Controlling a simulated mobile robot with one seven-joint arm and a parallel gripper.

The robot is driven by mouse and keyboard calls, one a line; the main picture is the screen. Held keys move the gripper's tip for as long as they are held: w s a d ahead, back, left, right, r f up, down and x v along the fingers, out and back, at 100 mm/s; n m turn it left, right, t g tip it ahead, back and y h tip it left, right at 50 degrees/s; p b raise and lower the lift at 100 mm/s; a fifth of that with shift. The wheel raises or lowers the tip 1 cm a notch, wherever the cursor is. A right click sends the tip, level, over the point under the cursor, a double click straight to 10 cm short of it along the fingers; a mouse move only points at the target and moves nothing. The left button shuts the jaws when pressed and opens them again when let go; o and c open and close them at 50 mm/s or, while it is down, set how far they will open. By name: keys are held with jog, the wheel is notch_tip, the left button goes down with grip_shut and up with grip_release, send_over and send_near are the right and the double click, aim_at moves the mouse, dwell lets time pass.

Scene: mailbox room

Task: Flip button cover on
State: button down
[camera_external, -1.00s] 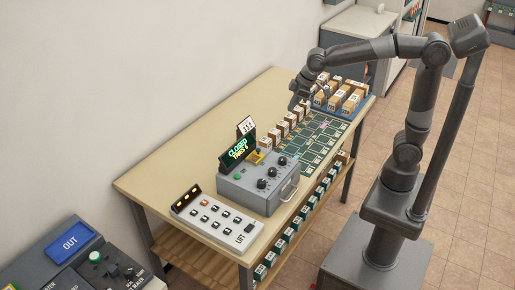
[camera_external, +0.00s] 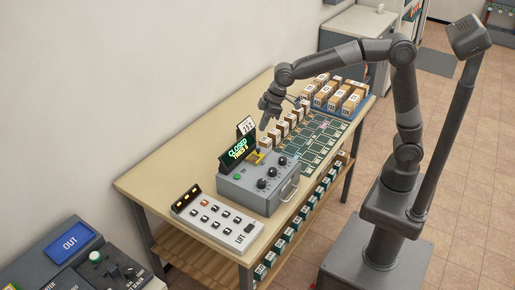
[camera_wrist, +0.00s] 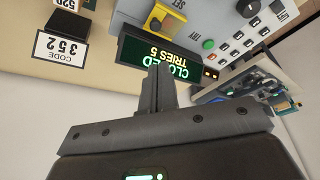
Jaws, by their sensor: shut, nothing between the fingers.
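A grey control box (camera_external: 245,195) stands on the table with dark knobs, a green button (camera_external: 238,176) and a yellow button cover (camera_external: 258,157) near its back edge. The cover also shows in the wrist view (camera_wrist: 158,18), beside the SET label; whether it is raised or lowered is unclear. A dark display (camera_external: 237,148) behind the box reads CLOSED, TRIES 5. My gripper (camera_external: 265,127) is above the table, behind the cover and apart from it. In the wrist view its fingers (camera_wrist: 160,75) are together and empty, overlapping the display (camera_wrist: 135,52) in the picture.
A white card (camera_external: 246,125) reading CODE 352 stands beside the display. A row of small labelled boxes (camera_external: 283,129) and a green grid mat (camera_external: 318,140) lie to the right.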

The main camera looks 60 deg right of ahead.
send_over(262, 150)
jog(key=a, duration=0.5)
notch_tip(262, 150, down, 9)
jog(key=shift+a+f, duration=0.15)
jog(key=shift+d, duration=2.75)
jog(key=v, duration=1)
